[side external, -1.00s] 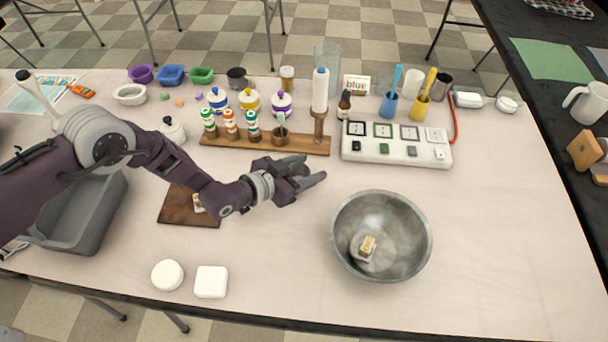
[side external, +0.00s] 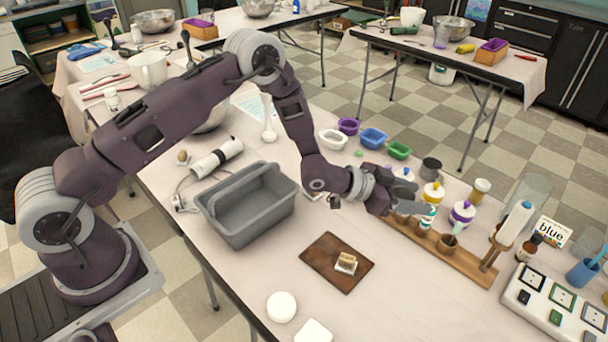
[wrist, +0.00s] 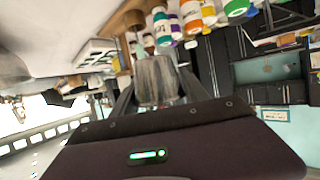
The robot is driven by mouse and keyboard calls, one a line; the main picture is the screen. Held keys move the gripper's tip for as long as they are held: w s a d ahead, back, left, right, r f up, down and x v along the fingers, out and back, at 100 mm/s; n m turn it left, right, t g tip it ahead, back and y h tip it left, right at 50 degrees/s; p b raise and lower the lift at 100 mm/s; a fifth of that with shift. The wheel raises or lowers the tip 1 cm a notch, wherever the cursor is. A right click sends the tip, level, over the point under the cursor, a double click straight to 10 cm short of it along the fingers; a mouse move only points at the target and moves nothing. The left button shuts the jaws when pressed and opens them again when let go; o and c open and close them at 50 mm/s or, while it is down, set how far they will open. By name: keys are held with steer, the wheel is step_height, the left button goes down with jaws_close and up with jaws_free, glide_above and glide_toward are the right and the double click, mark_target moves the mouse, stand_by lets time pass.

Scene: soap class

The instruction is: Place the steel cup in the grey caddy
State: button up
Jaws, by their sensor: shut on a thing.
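The steel cup (wrist: 157,80) is a grey metal tumbler held between my gripper's fingers in the wrist view. My gripper (side external: 408,200) is shut on it. In the side view the fingers and wrist largely hide the cup, so its tilt is hard to tell. My gripper appears over the left end of the wooden bottle rack. The grey caddy (side external: 221,228) is an open rectangular tub with a handle, standing on the table left of my gripper and apart from it. Its visible inside looks empty.
A brown board (side external: 325,272) with a soap bar (side external: 345,262) lies between caddy and rack. The wooden rack (side external: 465,268) holds several bottles. Coloured bowls (side external: 373,138) stand behind my gripper. A white round piece (side external: 281,307) lies near the front edge.

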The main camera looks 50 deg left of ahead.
steer(key=s+a+r+n+t+y, duration=0.1)
steer(key=s+a+r, duration=0.1)
steer(key=a, duration=0.7)
steer(key=s+a+r, duration=0.1)
steer(key=a+r, duration=0.1)
steer(key=a, duration=0.7)
steer(key=s+a+r+n+y, duration=0.1)
steer(key=s+a+r, duration=0.2)
steer(key=s+a, duration=0.4)
steer(key=s+a+r+n+y, duration=0.1)
steer(key=s+a+r, duration=0.2)
steer(key=s+a, duration=0.4)
step_height(320, 180, down, 10)
steer(key=s, duration=0.1)
steer(key=shift+s+a+r+t, duration=0.2)
steer(key=shift+a+r+t, duration=0.1)
steer(key=shift+t, duration=0.1)
steer(key=shift+f, duration=0.2)
steer(key=o, duration=1.3)
steer(key=shift+o, duration=0.2)
